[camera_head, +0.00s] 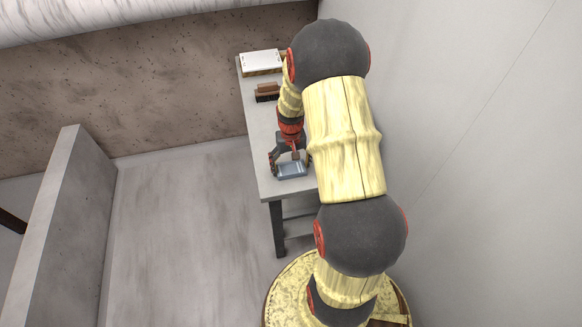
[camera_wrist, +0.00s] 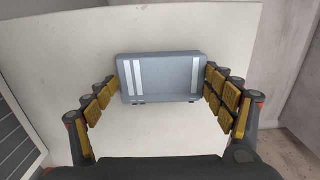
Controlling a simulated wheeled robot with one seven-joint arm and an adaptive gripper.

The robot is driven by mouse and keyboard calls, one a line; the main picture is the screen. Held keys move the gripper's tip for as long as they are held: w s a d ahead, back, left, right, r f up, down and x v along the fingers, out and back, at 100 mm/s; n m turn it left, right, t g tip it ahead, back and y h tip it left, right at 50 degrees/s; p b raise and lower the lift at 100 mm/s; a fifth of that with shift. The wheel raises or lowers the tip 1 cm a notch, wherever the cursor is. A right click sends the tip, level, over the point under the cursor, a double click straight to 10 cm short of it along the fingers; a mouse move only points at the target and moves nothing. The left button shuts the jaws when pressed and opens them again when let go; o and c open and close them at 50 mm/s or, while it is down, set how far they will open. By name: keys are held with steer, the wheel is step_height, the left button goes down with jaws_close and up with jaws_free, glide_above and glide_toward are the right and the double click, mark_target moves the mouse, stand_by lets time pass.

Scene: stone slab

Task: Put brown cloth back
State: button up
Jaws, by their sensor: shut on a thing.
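My gripper (camera_head: 290,166) is low over the near end of the slab table, its fingers on either side of a blue-grey rectangular case (camera_head: 291,171). In the wrist view my gripper (camera_wrist: 165,85) is shut on this case (camera_wrist: 160,78), with fingertips at its left and right sides. The case has pale stripes and dark catches on its near edge. I cannot tell whether it rests on the table or is just above it. I see no clear brown cloth. A small brown block-like item (camera_head: 267,90) lies farther back on the table.
The narrow pale table (camera_head: 262,128) stands along the right wall (camera_head: 480,130). A white-topped box with a brown base (camera_head: 262,61) sits at its far end. My arm hides the table's right side. A low grey wall (camera_head: 60,220) stands at left, with clear floor (camera_head: 185,230) between.

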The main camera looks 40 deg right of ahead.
mark_target(290, 167)
steer(key=o, duration=1)
steer(key=shift+o, duration=0.4)
steer(key=w+a+r+n+t+p, duration=0.1)
steer(key=a+r+p, duration=0.15)
steer(key=r, duration=0.75)
steer(key=a+r+p, duration=0.1)
steer(key=a+r, duration=0.3)
steer(key=r, duration=0.6)
steer(key=s+a+r+n+t, duration=0.1)
steer(key=s+a+r+n, duration=0.15)
steer(key=a+r, duration=0.45)
steer(key=s+a+r+n+t, duration=0.1)
steer(key=s+a+r+t, duration=0.1)
steer(key=s+a+r, duration=0.35)
steer(key=s+a+r+n+t, duration=0.1)
steer(key=s+a+r+n, duration=0.1)
steer(key=s+a+r, duration=0.2)
steer(key=s+a, duration=0.3)
steer(key=a, duration=0.1)
steer(key=shift+s+r+t, duration=0.2)
steer(key=shift+r+t, duration=0.1)
